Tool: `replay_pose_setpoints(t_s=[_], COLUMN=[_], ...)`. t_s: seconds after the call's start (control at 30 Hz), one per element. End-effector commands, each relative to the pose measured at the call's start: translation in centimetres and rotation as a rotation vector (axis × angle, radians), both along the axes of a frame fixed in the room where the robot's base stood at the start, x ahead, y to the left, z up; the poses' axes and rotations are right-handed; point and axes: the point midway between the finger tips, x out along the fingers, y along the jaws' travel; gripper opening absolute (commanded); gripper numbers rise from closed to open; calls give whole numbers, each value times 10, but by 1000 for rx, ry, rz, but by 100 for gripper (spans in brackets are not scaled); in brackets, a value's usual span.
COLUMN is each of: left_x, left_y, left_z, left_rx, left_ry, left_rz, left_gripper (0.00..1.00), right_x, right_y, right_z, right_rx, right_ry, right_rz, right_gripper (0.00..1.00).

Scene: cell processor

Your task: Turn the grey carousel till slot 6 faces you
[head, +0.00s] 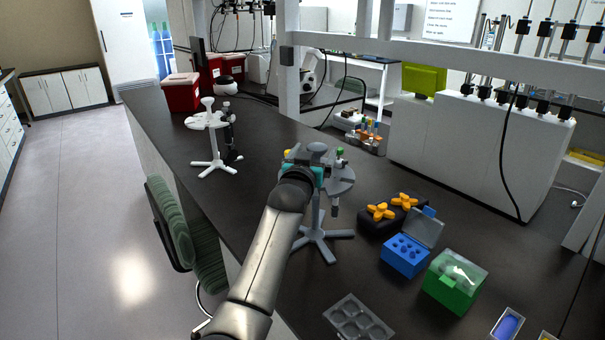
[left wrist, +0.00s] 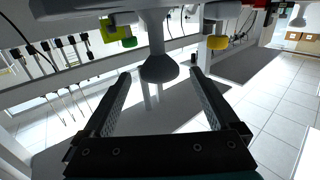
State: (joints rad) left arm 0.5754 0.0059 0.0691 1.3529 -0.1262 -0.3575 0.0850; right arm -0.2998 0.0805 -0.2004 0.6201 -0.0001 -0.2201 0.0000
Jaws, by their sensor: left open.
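The grey carousel (head: 342,180) stands on the dark bench, a round plate on a post with splayed feet. A green cap (head: 340,152) and a yellow cap (head: 287,154) show at its rim. My left gripper (head: 308,168) is at the carousel's near side and covers part of it. In the left wrist view, which looks upside down, my open fingers (left wrist: 160,78) point at the carousel's rounded central knob (left wrist: 160,67), which appears between their tips. I cannot tell whether they touch it. A green cap (left wrist: 129,42) and a yellow cap (left wrist: 217,42) flank it. Slot numbers are not readable.
A white carousel (head: 213,150) stands further back on the left. Right of the grey one are a black rack with orange pieces (head: 380,211), a blue box (head: 404,258) and a green box (head: 455,285). A grey tray (head: 358,320) lies at the front.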

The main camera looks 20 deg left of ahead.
Motion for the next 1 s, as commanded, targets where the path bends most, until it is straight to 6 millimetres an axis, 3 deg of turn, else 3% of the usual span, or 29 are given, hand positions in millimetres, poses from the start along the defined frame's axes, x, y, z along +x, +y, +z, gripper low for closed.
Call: replay_pose_setpoints(t_s=[0.7,1.0], left_x=[-95,-119], left_y=[-11,-13], left_z=[0,0], left_rx=[-2,-1], left_ry=[0,1], left_rz=[-2,-2], left_gripper=[94,94], right_x=[0,0], right_y=[0,0], right_z=[5,5], right_rx=[-1,0], right_ry=[0,0], right_rz=[-1,-1], right_gripper=[50,50])
